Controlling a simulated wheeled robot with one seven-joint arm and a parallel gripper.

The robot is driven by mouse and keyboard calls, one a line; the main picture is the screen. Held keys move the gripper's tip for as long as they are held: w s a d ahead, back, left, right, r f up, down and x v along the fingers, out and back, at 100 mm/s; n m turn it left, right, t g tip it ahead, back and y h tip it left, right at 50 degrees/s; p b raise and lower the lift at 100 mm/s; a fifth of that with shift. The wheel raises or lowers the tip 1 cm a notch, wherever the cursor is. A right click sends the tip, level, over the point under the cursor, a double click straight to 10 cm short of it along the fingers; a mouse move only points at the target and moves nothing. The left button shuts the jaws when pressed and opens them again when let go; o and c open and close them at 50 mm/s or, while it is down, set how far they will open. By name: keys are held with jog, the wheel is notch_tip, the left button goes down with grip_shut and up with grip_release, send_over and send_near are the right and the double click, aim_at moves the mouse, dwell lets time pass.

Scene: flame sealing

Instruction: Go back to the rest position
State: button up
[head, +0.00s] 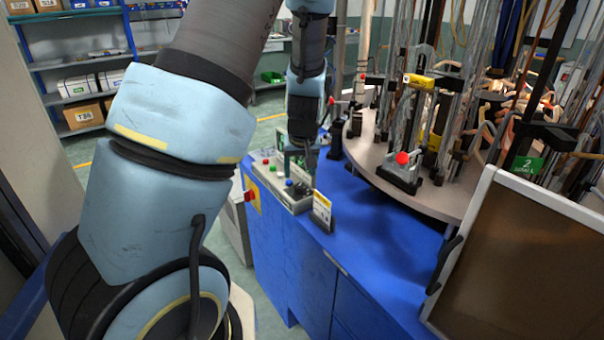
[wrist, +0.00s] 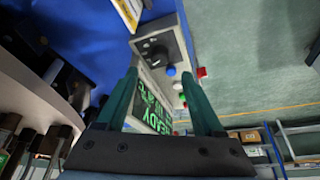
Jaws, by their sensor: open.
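My gripper (wrist: 163,103) shows in the wrist view as two green fingers set well apart, with nothing held between them. In the head view my arm reaches over the same control panel (head: 293,200) on the blue cabinet. The gripper hangs just above or beside the panel there, and I cannot tell whether it touches it.
A round turntable (head: 430,203) with clamps, tubes and a red-knobbed fixture (head: 402,160) stands right of the panel. A brown framed panel (head: 515,260) is at the front right. The blue cabinet top (head: 365,245) is clear in front. Shelves (head: 85,85) stand at the back left.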

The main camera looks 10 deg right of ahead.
jog(key=shift+s+r, duration=0.2)
jog(key=shift+r, duration=0.3)
jog(key=s+a+r+g, duration=0.1)
jog(key=s+a+r, duration=0.1)
jog(key=s+a, duration=0.3)
jog(key=s+a+r+g, duration=0.1)
jog(key=s+a+r, duration=0.2)
jog(key=s+a, duration=0.2)
jog(key=s+a+r+m, duration=0.1)
jog(key=s+a+r, duration=0.1)
jog(key=s+a, duration=0.4)
jog(key=shift+a+r+g, duration=0.3)
jog(key=shift+a+g, duration=0.05)
jog(key=shift+g, duration=0.05)
